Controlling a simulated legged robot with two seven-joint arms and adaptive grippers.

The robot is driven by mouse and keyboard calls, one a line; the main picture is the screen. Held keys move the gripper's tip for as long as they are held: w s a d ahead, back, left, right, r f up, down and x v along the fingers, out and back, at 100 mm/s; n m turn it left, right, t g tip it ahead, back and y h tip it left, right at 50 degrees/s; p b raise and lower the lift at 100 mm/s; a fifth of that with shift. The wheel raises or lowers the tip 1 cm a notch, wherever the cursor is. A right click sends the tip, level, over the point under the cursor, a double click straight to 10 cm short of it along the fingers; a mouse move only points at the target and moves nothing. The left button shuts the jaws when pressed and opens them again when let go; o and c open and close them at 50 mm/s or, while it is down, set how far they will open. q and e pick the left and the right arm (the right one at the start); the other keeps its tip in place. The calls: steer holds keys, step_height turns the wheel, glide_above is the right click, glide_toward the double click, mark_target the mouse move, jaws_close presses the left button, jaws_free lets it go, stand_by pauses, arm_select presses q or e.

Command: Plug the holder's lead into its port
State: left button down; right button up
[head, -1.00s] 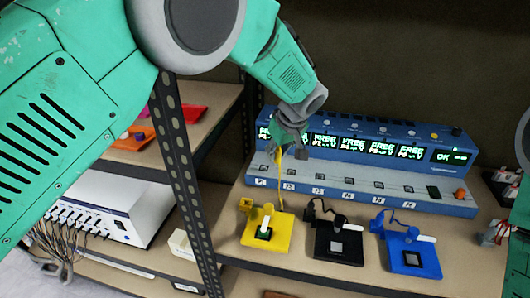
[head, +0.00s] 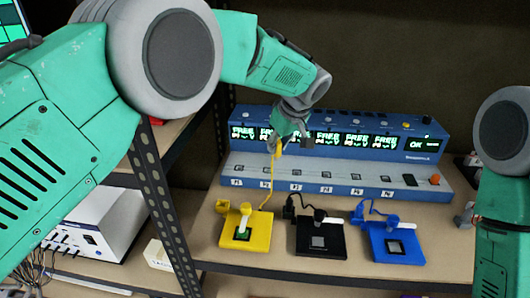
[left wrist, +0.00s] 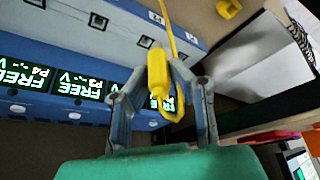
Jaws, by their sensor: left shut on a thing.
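The yellow holder (head: 262,232) lies flat on the shelf with a small white and green piece on it. Its yellow lead (head: 270,185) rises to a yellow plug, which my left gripper (head: 276,146) is shut on. In the left wrist view the plug (left wrist: 157,72) sits between both fingers of the left gripper (left wrist: 160,92). My right gripper is not in view.
A black holder (head: 318,238) and a blue holder (head: 390,243) with leads stand to the right of the yellow one. A dark upright post (head: 160,195) stands left of the shelf. A white box (head: 90,235) is on the lower left shelf.

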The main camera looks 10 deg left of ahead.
arm_select(q)
steer(key=d, duration=0.1)
steer(key=w+d, duration=0.1)
steer(key=d, duration=0.1)
steer(key=d+p, duration=0.1)
steer(key=shift+w+d, duration=0.35)
steer(key=shift+d, duration=0.05)
